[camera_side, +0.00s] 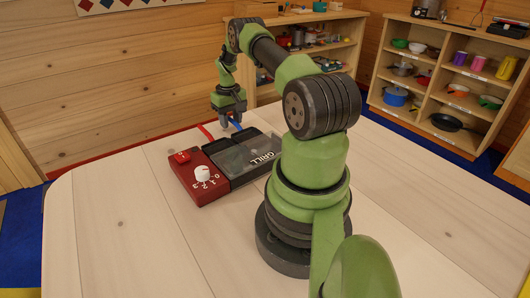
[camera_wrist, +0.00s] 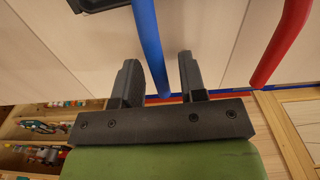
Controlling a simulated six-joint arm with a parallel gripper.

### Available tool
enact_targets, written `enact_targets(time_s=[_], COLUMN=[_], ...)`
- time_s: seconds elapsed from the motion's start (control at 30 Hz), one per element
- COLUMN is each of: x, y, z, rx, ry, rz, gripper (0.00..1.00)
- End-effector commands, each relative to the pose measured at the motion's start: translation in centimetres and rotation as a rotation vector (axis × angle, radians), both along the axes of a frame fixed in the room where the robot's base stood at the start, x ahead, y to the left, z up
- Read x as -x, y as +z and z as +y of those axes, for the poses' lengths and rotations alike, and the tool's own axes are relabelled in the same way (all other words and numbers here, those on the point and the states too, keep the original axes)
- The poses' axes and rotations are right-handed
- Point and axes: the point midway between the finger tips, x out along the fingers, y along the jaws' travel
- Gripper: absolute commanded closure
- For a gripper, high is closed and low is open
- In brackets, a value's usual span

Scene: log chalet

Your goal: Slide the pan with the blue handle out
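A toy grill with a red control panel (camera_side: 199,178), a dark body and a grey see-through lid (camera_side: 243,156) marked GRILL sits on the table. A blue handle (camera_side: 236,124) and a red handle (camera_side: 206,132) stick out of its far side. My gripper (camera_side: 230,119) is over the blue handle. In the wrist view, the open fingers of my gripper (camera_wrist: 158,65) stand on both sides of the blue handle (camera_wrist: 150,45), which lies nearer the left finger; a gap shows on the right. The red handle (camera_wrist: 284,42) is outside the fingers, to the right. The pans themselves are hard to make out.
The panel carries a white knob (camera_side: 202,174) and a red button (camera_side: 182,157). The pale table (camera_side: 120,235) is clear around the grill. Shelves with toy cookware (camera_side: 450,75) stand on the floor beyond the table.

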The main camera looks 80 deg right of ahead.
Motion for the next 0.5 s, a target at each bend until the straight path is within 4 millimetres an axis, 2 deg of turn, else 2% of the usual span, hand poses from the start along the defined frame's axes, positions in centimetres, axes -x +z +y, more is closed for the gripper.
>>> enact_targets(time_s=[0.17,0.5], x=[0.0,0.0], y=[0.4,3.2], z=[0.0,0.0], rx=[0.001,0.001], ry=[0.000,0.000], rz=[-0.001,-0.001], gripper=[0.62,0.62])
